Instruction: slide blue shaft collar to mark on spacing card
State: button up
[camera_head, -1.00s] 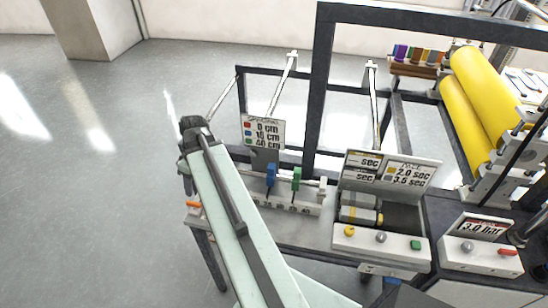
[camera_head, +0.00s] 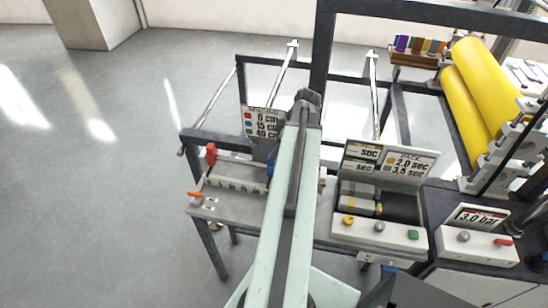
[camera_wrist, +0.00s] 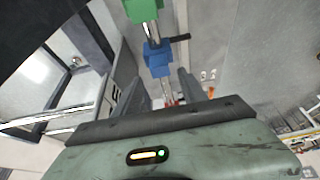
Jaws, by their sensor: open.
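The blue shaft collar (camera_wrist: 158,58) is on a shaft in the wrist view, with a dark screw handle out to its right. My gripper (camera_wrist: 157,78) is open, and the collar lies just beyond and between its fingertips; I cannot tell if they touch. In the head view, a sliver of the blue collar (camera_head: 271,168) shows beside my arm. The green collar (camera_wrist: 141,10) is farther up the shaft in the wrist view. The red collar (camera_head: 211,153) stands toward the rail's left end. The spacing card (camera_head: 257,122) shows 0, 15 and 40 cm, partly covered by my arm.
A marked scale strip (camera_head: 230,184) runs along the collar bench. A pace card (camera_head: 410,165) and a button panel (camera_head: 380,233) stand to the right, with yellow rollers (camera_head: 490,80) beyond. The floor at left is clear.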

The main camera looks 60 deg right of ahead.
aim_at(272, 164)
jog(key=b+x, duration=0.3)
jog(key=x, duration=0.1)
jog(key=shift+f, duration=0.35)
jog(key=shift+w+r, duration=0.1)
jog(key=shift+r, duration=0.05)
grip_shut()
jog(key=shift+d, duration=0.1)
dwell(0.8)
